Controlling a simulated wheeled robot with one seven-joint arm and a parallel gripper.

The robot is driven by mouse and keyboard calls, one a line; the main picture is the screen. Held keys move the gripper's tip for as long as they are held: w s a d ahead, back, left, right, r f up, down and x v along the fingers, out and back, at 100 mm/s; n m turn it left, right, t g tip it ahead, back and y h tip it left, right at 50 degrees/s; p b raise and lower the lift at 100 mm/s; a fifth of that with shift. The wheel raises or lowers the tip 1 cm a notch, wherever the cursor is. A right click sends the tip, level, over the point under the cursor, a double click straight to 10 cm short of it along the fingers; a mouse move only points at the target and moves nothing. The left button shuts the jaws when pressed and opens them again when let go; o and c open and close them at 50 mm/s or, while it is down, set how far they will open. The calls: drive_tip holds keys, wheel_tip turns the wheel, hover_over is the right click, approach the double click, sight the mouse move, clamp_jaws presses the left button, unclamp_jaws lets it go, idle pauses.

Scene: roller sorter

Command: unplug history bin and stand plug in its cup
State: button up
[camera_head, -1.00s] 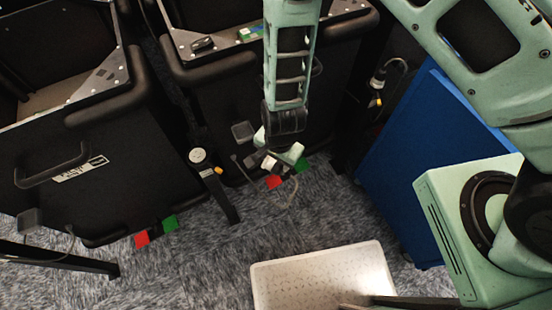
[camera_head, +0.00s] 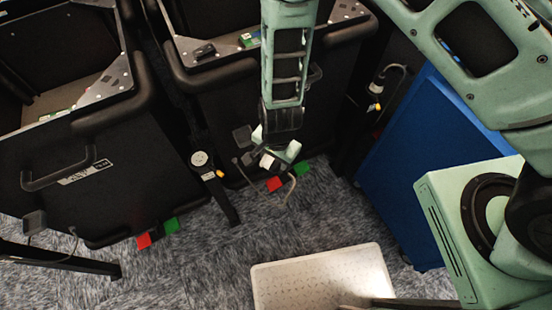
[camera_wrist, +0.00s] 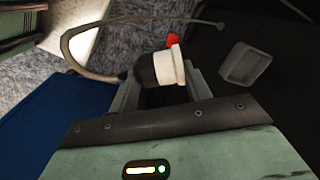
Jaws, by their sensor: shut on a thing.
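My gripper (camera_head: 277,152) is low in front of the middle black bin (camera_head: 225,110). It is shut on a plug, black with a white end (camera_wrist: 168,67), in the wrist view. The plug lies sideways across the fingers, its white end to the right, with nothing seen touching that end. Its grey cable (camera_wrist: 75,35) loops away from the left end. A small grey open cup (camera_wrist: 245,63) is on the dark bin side to the right, apart from the plug; it also shows left of my gripper in the head view (camera_head: 242,134). I cannot read any bin's name.
Another black bin (camera_head: 110,190) stands at left. A dark post with a round grey top (camera_head: 200,159) stands between the bins. A blue panel (camera_head: 430,165) is at right, with another cable connector (camera_head: 377,85) near it. A pale platform (camera_head: 320,275) lies in front on grey carpet.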

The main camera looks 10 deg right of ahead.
drive_tip(key=w+a+p, duration=0.1)
drive_tip(key=w+a, duration=0.2)
drive_tip(key=w, duration=0.5)
drive_tip(key=shift+a, duration=0.3)
drive_tip(key=shift+w+a, duration=0.1)
drive_tip(key=shift+w, duration=0.25)
drive_tip(key=shift+c, duration=1.1)
drive_tip(key=shift+w+a, duration=0.4)
drive_tip(key=shift+w, duration=0.4)
drive_tip(key=shift+d, duration=0.15)
drive_tip(key=shift+r+p, duration=0.1)
drive_tip(key=shift+p, duration=0.25)
drive_tip(key=shift+r, duration=0.15)
idle(0.4)
